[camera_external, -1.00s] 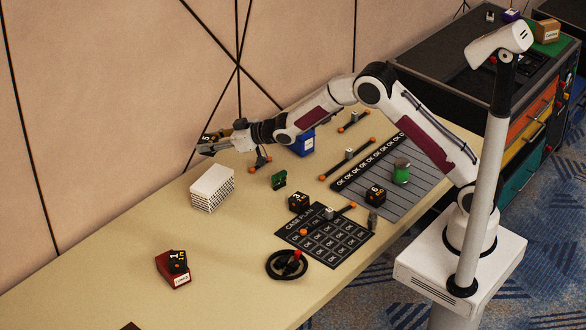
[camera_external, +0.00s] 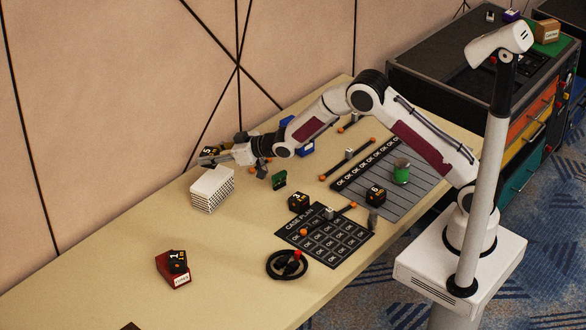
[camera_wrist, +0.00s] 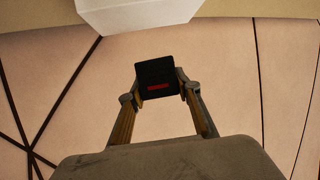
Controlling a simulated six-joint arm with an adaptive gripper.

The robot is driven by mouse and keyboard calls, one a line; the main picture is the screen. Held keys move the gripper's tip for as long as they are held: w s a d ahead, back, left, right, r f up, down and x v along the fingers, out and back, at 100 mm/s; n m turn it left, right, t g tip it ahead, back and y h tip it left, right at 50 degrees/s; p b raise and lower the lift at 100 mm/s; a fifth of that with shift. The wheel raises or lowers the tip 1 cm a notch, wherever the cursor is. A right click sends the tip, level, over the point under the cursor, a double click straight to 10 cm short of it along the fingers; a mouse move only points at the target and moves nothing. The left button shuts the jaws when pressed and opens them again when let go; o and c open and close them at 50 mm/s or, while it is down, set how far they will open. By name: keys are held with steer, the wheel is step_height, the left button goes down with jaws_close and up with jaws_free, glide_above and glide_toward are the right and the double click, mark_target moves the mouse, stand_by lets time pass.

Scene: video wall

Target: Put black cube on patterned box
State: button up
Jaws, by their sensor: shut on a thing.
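My gripper (camera_external: 212,157) is shut on a black cube (camera_external: 210,151), which has an orange mark on top in the external view. In the wrist view the cube (camera_wrist: 157,80) sits between the two fingertips and shows a dark face with a red mark. The patterned box (camera_external: 212,190) is white on top with fine dark patterned sides and stands on the table. In the external view the gripper and cube are at the box's far upper edge. In the wrist view a white box face (camera_wrist: 138,12) is at the top, apart from the cube in the picture.
The table between is clear.

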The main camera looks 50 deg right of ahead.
mark_target(212, 178)
steer(key=shift+f, duration=0.8)
steer(key=shift+f, duration=0.1)
steer(key=shift+f, duration=1.8)
steer(key=shift+f, duration=0.15)
steer(key=o, duration=1.1)
steer(key=shift+o, duration=0.2)
steer(key=shift+r, duration=0.2)
steer(key=shift+s+d+r, duration=0.15)
steer(key=shift+s+d, duration=0.05)
steer(key=shift+s, duration=0.2)
steer(key=v, duration=1.1)
